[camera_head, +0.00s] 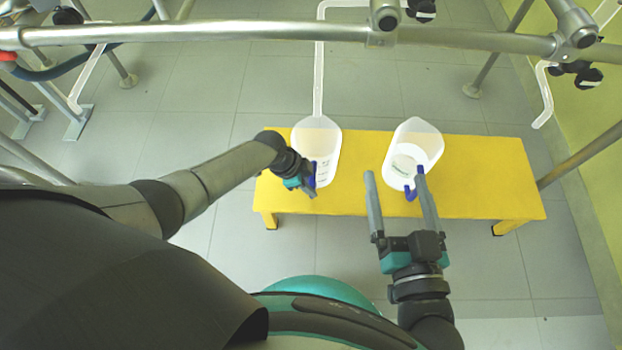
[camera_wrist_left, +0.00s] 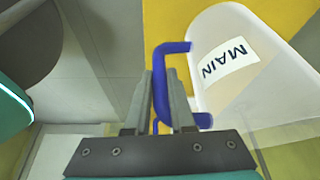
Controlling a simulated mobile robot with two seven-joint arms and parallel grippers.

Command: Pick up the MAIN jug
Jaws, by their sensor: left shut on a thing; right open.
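The MAIN jug (camera_head: 316,145) is translucent white with a blue handle and appears to stand on the yellow bench (camera_head: 480,200), left of a second jug. Its "MAIN" label (camera_wrist_left: 229,59) faces the left wrist camera. My left gripper (camera_head: 308,184) is at the jug's front side. In the left wrist view, its fingers (camera_wrist_left: 160,92) are closed on the blue handle (camera_wrist_left: 160,68). The second white jug (camera_head: 414,140) also has a blue handle (camera_head: 411,192). My right gripper (camera_head: 397,176) is open in front of it, its fingers apart on either side of that handle in the picture.
A metal pipe (camera_head: 220,33) crosses above the bench. A translucent tube (camera_head: 318,75) hangs down to the MAIN jug's opening. Another tube (camera_head: 543,95) hangs at the right. The bench is bare at its right end.

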